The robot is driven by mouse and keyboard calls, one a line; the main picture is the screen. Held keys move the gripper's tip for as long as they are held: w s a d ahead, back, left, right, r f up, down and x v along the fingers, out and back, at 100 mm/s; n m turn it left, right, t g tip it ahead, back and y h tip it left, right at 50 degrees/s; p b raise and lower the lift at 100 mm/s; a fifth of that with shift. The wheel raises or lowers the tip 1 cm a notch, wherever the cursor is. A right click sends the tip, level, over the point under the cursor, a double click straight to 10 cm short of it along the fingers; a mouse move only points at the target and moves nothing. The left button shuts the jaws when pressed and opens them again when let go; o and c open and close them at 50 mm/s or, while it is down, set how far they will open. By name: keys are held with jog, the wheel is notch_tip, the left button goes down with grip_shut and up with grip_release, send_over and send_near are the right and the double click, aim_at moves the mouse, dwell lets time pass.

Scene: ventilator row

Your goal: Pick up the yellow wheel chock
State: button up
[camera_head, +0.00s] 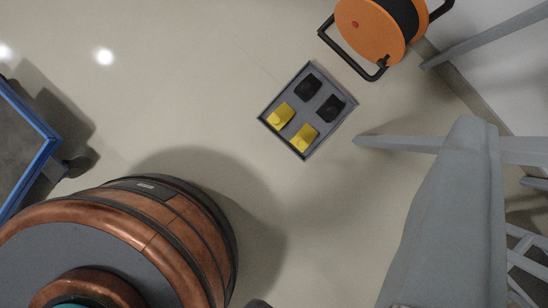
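A shallow grey tray (270,125) lies on the floor near the picture's middle, turned like a diamond. It holds two yellow wheel chocks, one at its left (281,115) and one near its lower corner (304,138). Two black blocks of similar size, an upper one (308,86) and a right one (331,108), sit in its other two places. Nothing covers the tray or the chocks. My gripper is not recognizable in this view, so its position relative to the chocks cannot be told.
An orange cable reel (370,32) on a black frame stands just above right of the tray. Grey beams (450,215) fill the right side, one tip close to the tray. A blue-edged cart (35,125) is at left. The floor between cart and tray is clear.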

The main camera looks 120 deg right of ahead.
jog(key=w+a+f+n+g, duration=0.1)
jog(key=w+a+f, duration=0.1)
jog(key=f, duration=0.4)
jog(key=w+a+f+n+g, duration=0.1)
jog(key=w+f+n+g, duration=0.1)
jog(key=f, duration=0.4)
jog(key=n+g+h, duration=0.1)
jog(key=n+g, duration=0.6)
jog(key=n, duration=0.2)
send_near(274, 120)
notch_tip(274, 120, down, 9)
jog(key=shift+a+r, duration=0.1)
jog(key=shift+a, duration=0.05)
jog(key=shift+w+f, duration=0.2)
jog(key=shift+f, duration=2.5)
grip_shut()
